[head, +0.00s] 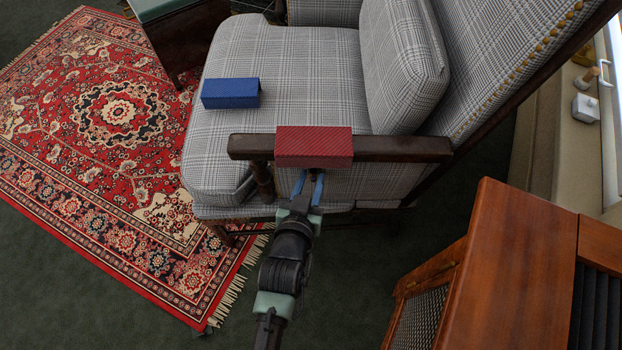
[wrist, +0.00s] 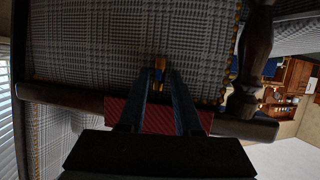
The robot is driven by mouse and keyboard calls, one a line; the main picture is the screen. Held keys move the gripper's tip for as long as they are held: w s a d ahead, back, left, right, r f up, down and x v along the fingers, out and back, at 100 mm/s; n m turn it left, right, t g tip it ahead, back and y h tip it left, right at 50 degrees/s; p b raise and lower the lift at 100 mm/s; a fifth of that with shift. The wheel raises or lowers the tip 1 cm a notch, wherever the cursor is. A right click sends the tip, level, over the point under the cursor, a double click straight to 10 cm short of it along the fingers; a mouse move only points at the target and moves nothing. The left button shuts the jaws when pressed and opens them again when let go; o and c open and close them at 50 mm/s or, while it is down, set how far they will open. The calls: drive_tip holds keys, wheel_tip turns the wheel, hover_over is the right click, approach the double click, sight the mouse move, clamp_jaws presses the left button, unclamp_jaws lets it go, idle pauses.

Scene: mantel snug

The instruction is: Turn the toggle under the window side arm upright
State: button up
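The window side arm (head: 405,148) of the plaid armchair is a dark wooden rail, with a red ribbed block (head: 314,146) on it. My gripper (head: 309,180) reaches in below this rail, with two blue fingertips set apart. In the wrist view my gripper (wrist: 160,75) points at the plaid side panel. A small brass-coloured piece, seemingly the toggle (wrist: 160,62), shows between or just beyond the fingertips. I cannot tell whether they touch it, or which way it is turned. In the head view the rail and red block hide it.
A blue block (head: 230,93) lies on the chair seat (head: 280,60). A wooden cabinet (head: 510,270) stands at the lower right, and a patterned red rug (head: 110,140) lies to the left. Dark green floor is open at the bottom. A window sill is at the right.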

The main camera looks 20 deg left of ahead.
drive_tip(key=p+v, duration=0.4)
drive_tip(key=v, duration=0.9)
idle(0.4)
drive_tip(key=w+d+r+t+h, duration=0.1)
drive_tip(key=w+d+r+t, duration=0.1)
drive_tip(key=w+r, duration=0.65)
drive_tip(key=w+d+r+m+t, duration=0.1)
drive_tip(key=w+d+r+t, duration=0.15)
drive_tip(key=r, duration=1.05)
drive_tip(key=w+d+r+t+h, duration=0.1)
drive_tip(key=w+d+r+t, duration=0.15)
drive_tip(key=w+r, duration=0.55)
drive_tip(key=s+d+r+t, duration=0.2)
drive_tip(key=s+r, duration=0.2)
drive_tip(key=r, duration=0.8)
drive_tip(key=s+d+r+m+t, duration=0.15)
drive_tip(key=s+r, duration=0.25)
drive_tip(key=r, duration=0.8)
drive_tip(key=s+d+r+t, duration=0.1)
drive_tip(key=s+r+t, duration=0.25)
drive_tip(key=r, duration=0.85)
wheel_tip(320, 180, up, 28)
drive_tip(key=p, duration=2.8)
drive_tip(key=shift+s+f+h, duration=0.15)
drive_tip(key=shift+s+h, duration=0.15)
